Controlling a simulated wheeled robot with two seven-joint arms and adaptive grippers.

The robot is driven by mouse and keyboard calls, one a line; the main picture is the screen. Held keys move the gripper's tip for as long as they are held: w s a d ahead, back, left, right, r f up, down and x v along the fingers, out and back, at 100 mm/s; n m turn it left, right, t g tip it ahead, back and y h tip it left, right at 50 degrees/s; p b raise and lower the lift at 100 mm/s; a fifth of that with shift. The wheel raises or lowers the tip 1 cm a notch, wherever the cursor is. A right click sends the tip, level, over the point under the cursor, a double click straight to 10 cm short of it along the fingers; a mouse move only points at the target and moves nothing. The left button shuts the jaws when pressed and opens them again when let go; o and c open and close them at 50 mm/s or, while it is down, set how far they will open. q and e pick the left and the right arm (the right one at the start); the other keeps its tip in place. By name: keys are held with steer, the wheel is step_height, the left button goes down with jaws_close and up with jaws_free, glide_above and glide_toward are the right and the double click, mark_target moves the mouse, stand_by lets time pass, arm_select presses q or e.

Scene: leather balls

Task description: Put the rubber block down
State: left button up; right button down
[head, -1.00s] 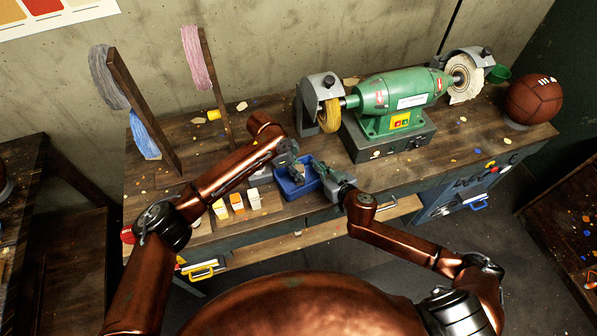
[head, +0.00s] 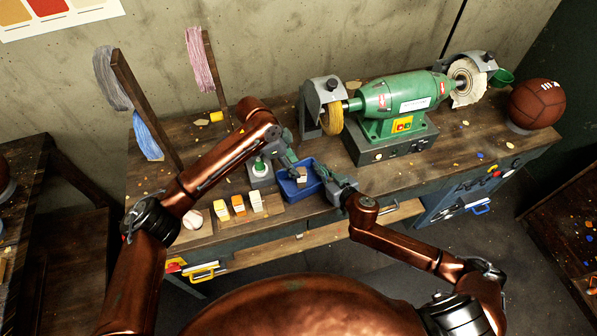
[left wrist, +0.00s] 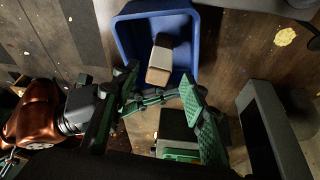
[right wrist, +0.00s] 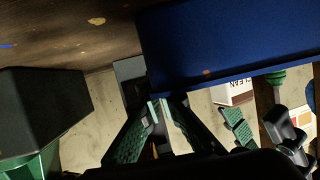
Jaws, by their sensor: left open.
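The rubber block (head: 301,174), grey with a tan end, lies inside the blue bin (head: 285,192) on the workbench. In the left wrist view the block (left wrist: 160,62) rests on the floor of the bin (left wrist: 126,45), clear of the fingers. My left gripper (head: 291,160) is open and empty beside and above the bin; its fingers (left wrist: 159,84) spread just short of the block. My right gripper (head: 325,175) is at the right side of the bin. In the right wrist view its fingertips (right wrist: 166,101) are close together near the bin wall (right wrist: 225,45); whether they pinch it is unclear.
Small orange and white boxes (head: 239,205) stand in front on a wooden board. A green grinder (head: 400,105) and a brown ball (head: 537,103) occupy the right side.

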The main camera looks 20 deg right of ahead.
arm_select(q)
steer(key=v, duration=0.5)
steer(key=shift+r, duration=0.1)
arm_select(e)
steer(key=c, duration=2.1)
jaws_free()
steer(key=v, duration=1.2)
arm_select(q)
steer(key=shift+a, duration=0.1)
